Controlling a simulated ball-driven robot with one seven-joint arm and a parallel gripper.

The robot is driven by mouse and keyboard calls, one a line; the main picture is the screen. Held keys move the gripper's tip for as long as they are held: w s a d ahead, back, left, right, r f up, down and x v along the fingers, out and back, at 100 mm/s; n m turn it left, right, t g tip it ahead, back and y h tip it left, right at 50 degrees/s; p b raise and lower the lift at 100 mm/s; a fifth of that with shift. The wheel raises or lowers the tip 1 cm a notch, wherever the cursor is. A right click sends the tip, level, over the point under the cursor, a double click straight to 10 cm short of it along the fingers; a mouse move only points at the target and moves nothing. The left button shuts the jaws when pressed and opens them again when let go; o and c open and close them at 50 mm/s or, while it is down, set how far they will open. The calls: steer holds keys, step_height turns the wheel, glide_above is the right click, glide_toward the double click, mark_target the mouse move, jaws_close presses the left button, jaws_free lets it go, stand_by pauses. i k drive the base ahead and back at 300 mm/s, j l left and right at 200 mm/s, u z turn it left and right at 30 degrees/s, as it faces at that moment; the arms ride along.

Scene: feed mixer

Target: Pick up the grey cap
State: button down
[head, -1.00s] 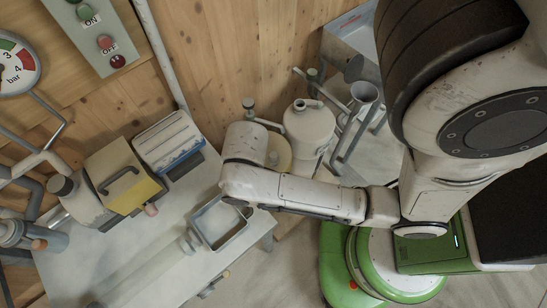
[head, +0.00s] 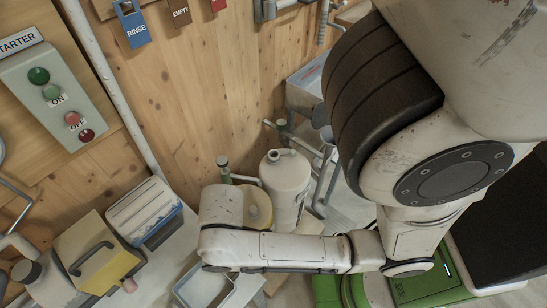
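A small grey cap-like top (head: 222,160) sits on an upright pipe against the wooden wall, just left of the white jug-shaped vessel (head: 286,176). A darker grey cylindrical end (head: 26,271) shows beside the yellow motor-like box at the lower left. I cannot tell which of these is the grey cap. My arm reaches leftward across the lower middle and bends near the pipe. Its fingers are not visible, so I cannot see whether they hold anything.
The yellow box (head: 96,254) and a white-and-blue ribbed box (head: 145,212) are at the lower left. A switch panel (head: 58,88) and hanging tags (head: 132,25) are on the wall. Pipes crowd behind the vessel.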

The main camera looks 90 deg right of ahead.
mark_target(254, 213)
steer(key=k+l+u, duration=0.25)
steer(key=l+u, duration=0.15)
steer(key=k+l+u, duration=0.35)
